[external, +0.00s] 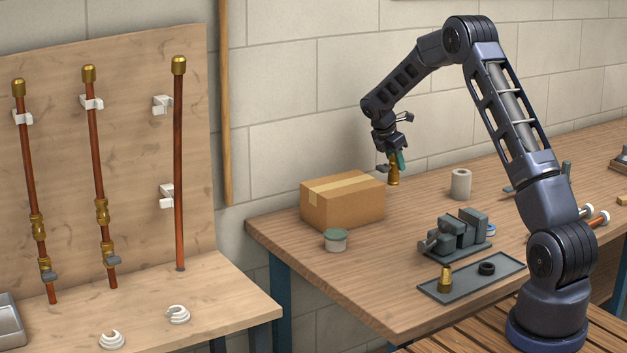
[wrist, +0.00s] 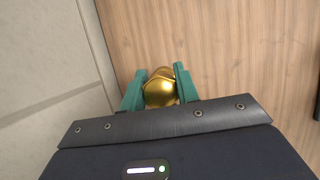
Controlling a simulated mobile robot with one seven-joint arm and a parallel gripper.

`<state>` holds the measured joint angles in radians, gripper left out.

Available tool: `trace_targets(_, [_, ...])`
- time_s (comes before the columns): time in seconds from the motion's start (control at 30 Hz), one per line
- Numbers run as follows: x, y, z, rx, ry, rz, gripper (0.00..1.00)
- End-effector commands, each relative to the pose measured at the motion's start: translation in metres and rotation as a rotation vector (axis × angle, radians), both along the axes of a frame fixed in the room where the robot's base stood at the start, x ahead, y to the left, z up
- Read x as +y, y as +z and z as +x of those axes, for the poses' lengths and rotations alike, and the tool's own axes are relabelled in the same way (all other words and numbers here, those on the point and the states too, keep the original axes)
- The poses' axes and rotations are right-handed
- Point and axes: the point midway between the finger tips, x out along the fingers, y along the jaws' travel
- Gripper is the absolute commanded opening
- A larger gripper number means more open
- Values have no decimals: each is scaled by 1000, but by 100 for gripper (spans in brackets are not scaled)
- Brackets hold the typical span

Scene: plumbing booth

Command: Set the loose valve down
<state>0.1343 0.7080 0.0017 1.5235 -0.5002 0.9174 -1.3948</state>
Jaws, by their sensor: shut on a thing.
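The loose valve (external: 393,175) is a brass piece held upright at the back of the wooden workbench, to the right of the cardboard box. My gripper (external: 393,160) is above it with its green fingers shut on it. In the wrist view the rounded gold valve (wrist: 160,90) sits between the two green fingers of my gripper (wrist: 160,92). The valve's lower end is close to the bench top (external: 345,275); I cannot tell whether it touches. The lower part is hidden in the wrist view.
A paper roll (external: 461,184) stands right, a grey vise (external: 455,236) in front. A dark tray (external: 440,290) holds a brass fitting (external: 445,279) and a black ring (external: 487,268). The wall is close behind.

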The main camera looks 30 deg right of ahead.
Motion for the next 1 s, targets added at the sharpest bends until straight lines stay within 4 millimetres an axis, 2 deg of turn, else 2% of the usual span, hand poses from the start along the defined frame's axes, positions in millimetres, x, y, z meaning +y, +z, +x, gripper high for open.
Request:
trace_targets(0.33, [0, -39, 0, 1, 0, 0, 1])
trace_targets(0.73, [0, -44, 0, 0, 0, 0, 1])
trace_targets(0.77, [0, -45, 0, 1, 0, 0, 33])
trace_targets(0.8, [0, -45, 0, 1, 0, 0, 41])
trace_targets(0.87, [0, -45, 0, 0, 0, 0, 52])
trace_targets(1.0, [0, -45, 0, 1, 0, 0, 53])
